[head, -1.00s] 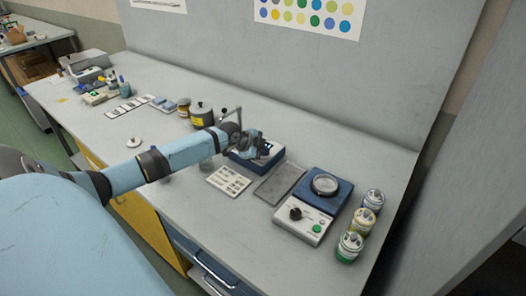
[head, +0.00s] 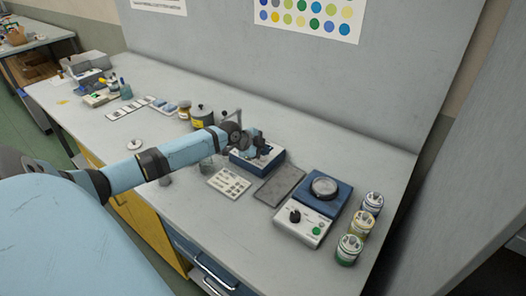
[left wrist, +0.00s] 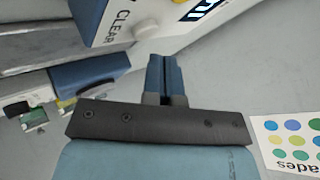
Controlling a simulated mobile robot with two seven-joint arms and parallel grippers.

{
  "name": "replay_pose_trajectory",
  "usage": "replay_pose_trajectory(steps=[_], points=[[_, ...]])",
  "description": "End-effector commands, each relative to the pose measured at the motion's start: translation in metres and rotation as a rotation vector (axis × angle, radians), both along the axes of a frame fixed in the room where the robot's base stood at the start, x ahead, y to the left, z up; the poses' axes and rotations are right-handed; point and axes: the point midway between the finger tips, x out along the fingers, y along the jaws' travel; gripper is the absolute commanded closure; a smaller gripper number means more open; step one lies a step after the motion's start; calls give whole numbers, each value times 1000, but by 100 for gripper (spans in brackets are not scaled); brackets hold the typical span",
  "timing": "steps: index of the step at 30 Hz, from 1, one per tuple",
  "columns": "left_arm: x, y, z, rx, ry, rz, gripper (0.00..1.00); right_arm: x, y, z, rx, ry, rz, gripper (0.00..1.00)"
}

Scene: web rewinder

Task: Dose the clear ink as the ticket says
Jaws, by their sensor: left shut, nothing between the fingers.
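The dosing unit (head: 243,159), a blue and white box, stands on the bench. In the left wrist view its white face (left wrist: 150,24) reads "CLEAR" beside a dark display with lit figures, partly cut off. My left gripper (head: 262,151) is over the unit in the head view and hides part of its top. Its fingers (left wrist: 165,78) are shut and empty, close to the unit in the wrist view; I cannot tell whether they touch it. A white card with dark marks (head: 229,183) lies in front of the unit; its text is too small to read. My right gripper is out of view.
A grey plate (head: 279,186) and a blue scale (head: 324,189) with a knob and green button stand to the right. Several ink tins (head: 349,250) line the right edge. A glass jar (head: 206,166) stands beside my arm. The front left bench is mostly clear.

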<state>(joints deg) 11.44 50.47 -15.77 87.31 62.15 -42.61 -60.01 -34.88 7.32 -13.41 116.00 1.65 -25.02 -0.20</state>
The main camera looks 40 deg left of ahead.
Motion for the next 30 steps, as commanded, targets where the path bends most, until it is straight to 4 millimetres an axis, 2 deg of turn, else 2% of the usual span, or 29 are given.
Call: replay_pose_trajectory(steps=[5, 19, 30], points=[[0, 0, 4, 0, 0, 0, 100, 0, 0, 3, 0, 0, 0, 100], [0, 0, 48, 0, 0, 0, 100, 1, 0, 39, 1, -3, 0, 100], [0, 0, 50, 0, 0, 0, 100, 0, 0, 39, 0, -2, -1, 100]])
